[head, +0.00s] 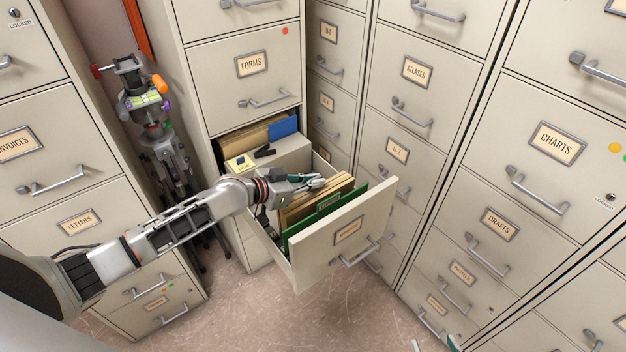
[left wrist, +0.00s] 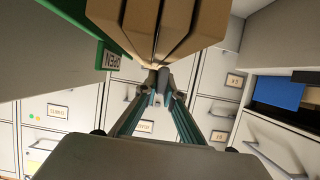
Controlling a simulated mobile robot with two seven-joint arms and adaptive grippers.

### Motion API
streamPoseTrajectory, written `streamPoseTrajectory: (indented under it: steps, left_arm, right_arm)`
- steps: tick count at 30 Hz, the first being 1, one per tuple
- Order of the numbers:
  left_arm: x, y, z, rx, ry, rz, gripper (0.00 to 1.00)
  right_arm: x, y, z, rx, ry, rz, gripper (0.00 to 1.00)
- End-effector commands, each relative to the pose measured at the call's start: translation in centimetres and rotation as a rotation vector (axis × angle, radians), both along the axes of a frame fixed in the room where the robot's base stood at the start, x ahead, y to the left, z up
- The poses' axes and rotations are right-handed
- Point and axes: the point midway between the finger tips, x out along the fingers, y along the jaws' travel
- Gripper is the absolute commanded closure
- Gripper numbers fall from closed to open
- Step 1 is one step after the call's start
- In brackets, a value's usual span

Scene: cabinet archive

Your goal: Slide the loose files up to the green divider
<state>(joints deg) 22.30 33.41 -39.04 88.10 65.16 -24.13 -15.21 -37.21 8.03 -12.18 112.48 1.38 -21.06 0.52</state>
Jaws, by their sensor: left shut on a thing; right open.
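The tan loose files (head: 301,207) stand as a packed group in the open drawer (head: 345,237). The green divider (head: 325,206) stands just in front of them, towards the drawer front; in the left wrist view the green divider (left wrist: 106,40) carries a tag reading OPEN. My left gripper (head: 314,182) is at the top of the files. In the left wrist view its fingertips (left wrist: 160,88) are close together at the edge of the tan files (left wrist: 163,35); the exact grip is partly hidden. My right gripper (head: 434,346) barely shows at the bottom edge, with its fingertips apart, away from the drawer.
A blue folder (head: 284,127) stands farther back. Closed cabinets surround the drawer. A tripod-like stand (head: 160,135) fills the gap at left. The floor (head: 265,315) below is clear.

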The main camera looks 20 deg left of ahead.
Motion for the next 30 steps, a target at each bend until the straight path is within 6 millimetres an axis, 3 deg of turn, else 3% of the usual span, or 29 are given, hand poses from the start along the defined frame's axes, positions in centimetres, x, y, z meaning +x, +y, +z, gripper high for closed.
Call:
streamPoseTrajectory:
  steps: [5,8,20,30]
  left_arm:
    - [0.0,-0.1,0.1,-0.003,-0.002,-0.001,1.00]
    - [0.0,-0.1,0.1,-0.003,-0.002,-0.001,0.75]
    - [-0.2,0.2,0.1,-0.001,-0.001,0.000,0.75]
    - [-4.4,3.4,2.2,0.003,-0.001,-0.001,0.75]
  right_arm:
    - [0.0,0.0,0.0,0.000,0.000,0.000,0.49]
    - [0.0,0.0,0.0,0.000,-0.001,0.000,0.49]
    - [0.0,-0.1,-0.1,-0.002,0.001,-0.001,0.49]
    - [0.0,0.0,-0.1,0.000,0.001,0.000,0.49]
